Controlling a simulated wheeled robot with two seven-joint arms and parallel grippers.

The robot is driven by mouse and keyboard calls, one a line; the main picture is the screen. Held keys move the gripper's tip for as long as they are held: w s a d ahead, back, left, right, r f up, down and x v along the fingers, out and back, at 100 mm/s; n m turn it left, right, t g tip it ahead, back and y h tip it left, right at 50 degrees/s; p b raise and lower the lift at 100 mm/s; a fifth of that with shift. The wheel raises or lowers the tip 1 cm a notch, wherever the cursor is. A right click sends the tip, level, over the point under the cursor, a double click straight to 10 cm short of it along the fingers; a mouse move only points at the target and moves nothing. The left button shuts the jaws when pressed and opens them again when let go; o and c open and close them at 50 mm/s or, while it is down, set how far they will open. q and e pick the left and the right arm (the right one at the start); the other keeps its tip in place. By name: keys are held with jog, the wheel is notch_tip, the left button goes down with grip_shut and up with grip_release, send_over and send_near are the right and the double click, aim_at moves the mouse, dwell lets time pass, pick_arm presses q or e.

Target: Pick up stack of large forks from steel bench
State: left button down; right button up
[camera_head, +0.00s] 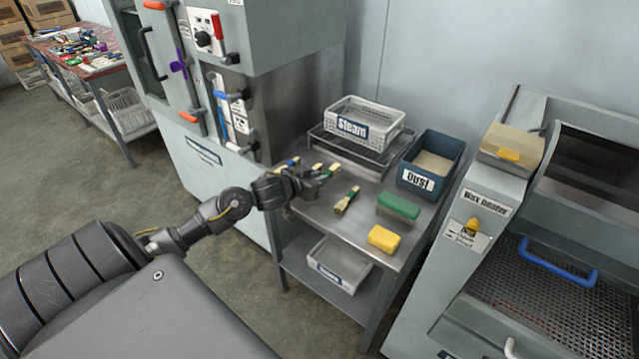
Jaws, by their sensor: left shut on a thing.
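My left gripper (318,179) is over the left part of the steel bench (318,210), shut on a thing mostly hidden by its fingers. A pale wooden bundle with a green band (330,170) shows right at the fingers; it looks like the stack of forks held there, but its shape is too small to tell. A second pale bundle with a green band (346,201) lies on the bench to the right of the gripper. A bundle with a blue band (288,163) lies behind the gripper, partly hidden. My right gripper is not in view.
A white "Steam" basket (365,112) sits on a wire rack at the back. A blue "Dust" bin (440,145), a green block (399,207) and a yellow block (384,238) stand at the right. A grey machine (185,75) borders the left; the wax heater (487,205) borders the right.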

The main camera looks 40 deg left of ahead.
pick_arm(q)
jog(key=s+d+r, duration=0.3)
jog(key=s+r, duration=0.1)
jog(key=s, duration=0.4)
jog(key=shift+d, duration=0.4)
